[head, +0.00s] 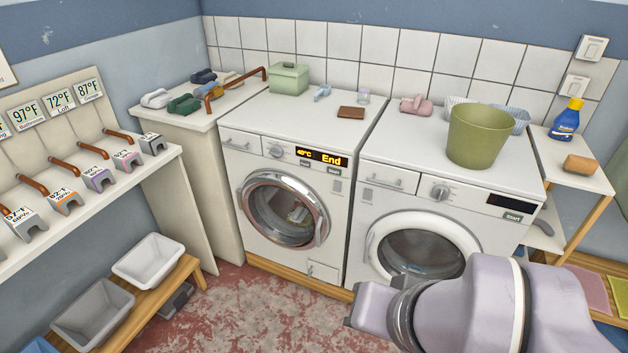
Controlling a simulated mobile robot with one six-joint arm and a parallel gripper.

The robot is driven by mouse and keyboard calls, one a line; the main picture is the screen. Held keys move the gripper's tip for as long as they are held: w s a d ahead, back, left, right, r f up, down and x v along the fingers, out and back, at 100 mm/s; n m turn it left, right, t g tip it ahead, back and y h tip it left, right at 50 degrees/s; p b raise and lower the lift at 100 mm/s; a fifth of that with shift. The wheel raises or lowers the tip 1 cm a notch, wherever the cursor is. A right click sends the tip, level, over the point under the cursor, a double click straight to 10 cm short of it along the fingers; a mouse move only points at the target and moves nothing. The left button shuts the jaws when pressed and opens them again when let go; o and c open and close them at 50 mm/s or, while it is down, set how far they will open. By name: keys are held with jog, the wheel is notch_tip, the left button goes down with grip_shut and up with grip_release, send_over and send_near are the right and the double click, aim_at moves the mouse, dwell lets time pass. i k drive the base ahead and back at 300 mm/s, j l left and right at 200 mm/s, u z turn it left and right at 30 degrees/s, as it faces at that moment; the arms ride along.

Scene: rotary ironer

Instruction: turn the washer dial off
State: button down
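Two white front-loading machines stand side by side in the head view. The left machine (240,170) has a round dial (277,151) beside a lit display (321,157) reading "40°C End". Its round door (284,209) is shut, with laundry showing behind the glass. The right machine (385,205) has a similar dial (440,192) and a dark display (510,203). Which way either dial points is too small to tell. My lilac arm covers the lower right, in front of the right machine's lower part. No gripper fingers show.
A green bucket (478,137) stands on the right machine. A green box (289,78) and a brown block (351,112) are on the left one. Red floor (240,315) before the left machine is clear.

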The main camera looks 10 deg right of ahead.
aim_at(277, 152)
jog(key=i+j, duration=0.2)
jog(key=i, duration=0.4)
jog(key=i+j+u, duration=0.15)
jog(key=i, duration=0.45)
jog(key=i+j, duration=0.15)
jog(key=i, duration=0.5)
jog(key=k+j+u, duration=0.05)
